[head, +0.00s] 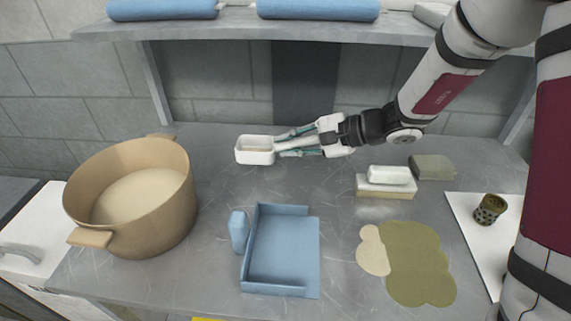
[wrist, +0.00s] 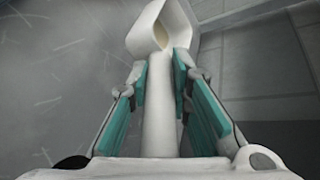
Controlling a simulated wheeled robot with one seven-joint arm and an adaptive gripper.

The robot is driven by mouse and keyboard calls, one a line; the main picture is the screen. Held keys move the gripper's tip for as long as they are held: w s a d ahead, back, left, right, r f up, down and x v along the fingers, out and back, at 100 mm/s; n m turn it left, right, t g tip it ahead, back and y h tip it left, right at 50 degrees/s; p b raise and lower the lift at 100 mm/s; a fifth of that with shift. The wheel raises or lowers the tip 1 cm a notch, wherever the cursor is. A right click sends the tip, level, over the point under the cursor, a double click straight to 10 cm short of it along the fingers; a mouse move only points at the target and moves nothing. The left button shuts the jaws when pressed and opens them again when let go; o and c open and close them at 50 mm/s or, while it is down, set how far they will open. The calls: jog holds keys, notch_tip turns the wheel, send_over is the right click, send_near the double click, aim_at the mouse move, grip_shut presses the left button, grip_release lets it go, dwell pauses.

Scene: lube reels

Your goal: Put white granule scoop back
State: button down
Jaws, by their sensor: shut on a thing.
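The white granule scoop (head: 255,155) is held over the back of the grey worktop, left of my gripper (head: 295,142). My gripper is shut on the scoop's handle, with a teal-padded finger on each side. In the wrist view the white handle (wrist: 159,110) runs between the fingers (wrist: 158,85), and the scoop's bowl opens at the top. The bowl seems to be above the worktop; I cannot tell its exact height. A large tan pot (head: 150,225) with pale contents stands at the left.
A blue open tray (head: 282,262) with a blue block (head: 239,231) beside it sits at front centre. A white and cream block stack (head: 385,187), a green block (head: 432,167) and a green mat (head: 420,270) are at right. A shelf (head: 240,24) crosses above.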

jog(key=shift+f, duration=2.55)
jog(key=shift+f+b, duration=0.15)
jog(key=shift+b, duration=0.2)
jog(key=c, duration=1.5)
grip_release()
jog(key=shift+o, duration=0.2)
